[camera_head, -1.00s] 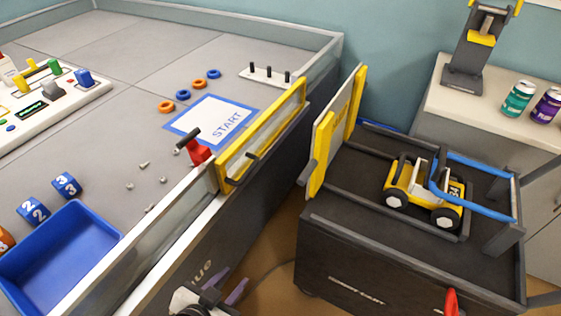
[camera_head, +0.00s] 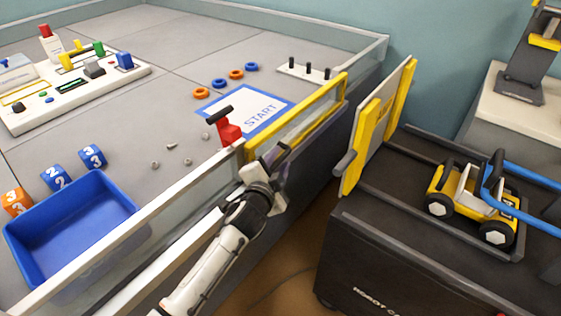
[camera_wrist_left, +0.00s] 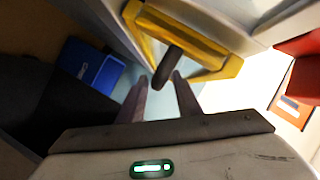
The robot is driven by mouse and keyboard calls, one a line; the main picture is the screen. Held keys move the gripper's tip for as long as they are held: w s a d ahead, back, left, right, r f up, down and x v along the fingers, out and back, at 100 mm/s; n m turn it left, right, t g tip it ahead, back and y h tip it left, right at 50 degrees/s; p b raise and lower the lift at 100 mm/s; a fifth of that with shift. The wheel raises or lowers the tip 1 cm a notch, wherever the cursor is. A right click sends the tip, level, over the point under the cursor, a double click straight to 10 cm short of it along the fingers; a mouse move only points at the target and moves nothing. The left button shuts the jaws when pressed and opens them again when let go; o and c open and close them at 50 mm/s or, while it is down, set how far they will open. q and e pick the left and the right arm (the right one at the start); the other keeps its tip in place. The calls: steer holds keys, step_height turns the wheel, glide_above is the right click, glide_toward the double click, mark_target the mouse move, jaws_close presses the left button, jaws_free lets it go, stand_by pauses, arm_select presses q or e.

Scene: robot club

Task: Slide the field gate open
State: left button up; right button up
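The field gate (camera_head: 300,117) is a clear panel in a yellow frame, set in the near wall of the field. In the left wrist view the yellow frame (camera_wrist_left: 205,60) and its dark handle (camera_wrist_left: 172,58) show at the top. My left gripper (camera_head: 277,160) is outside the wall at the gate's near end, partly covering the handle. In the left wrist view my left gripper (camera_wrist_left: 160,77) has its fingers apart, with the handle's end between or just over the fingertips; I cannot tell whether they touch. My right gripper is out of view.
A red clamp with a black handle (camera_head: 228,129) stands inside the wall near the gate. A blue tray (camera_head: 75,238) lies at left. A dark cart (camera_head: 385,255) carrying a yellow toy car (camera_head: 470,205) stands at right, with a floor gap (camera_head: 308,230) between.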

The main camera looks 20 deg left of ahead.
arm_select(q)
steer(key=shift+x, duration=0.8)
jaws_close()
steer(key=shift+s, duration=0.1)
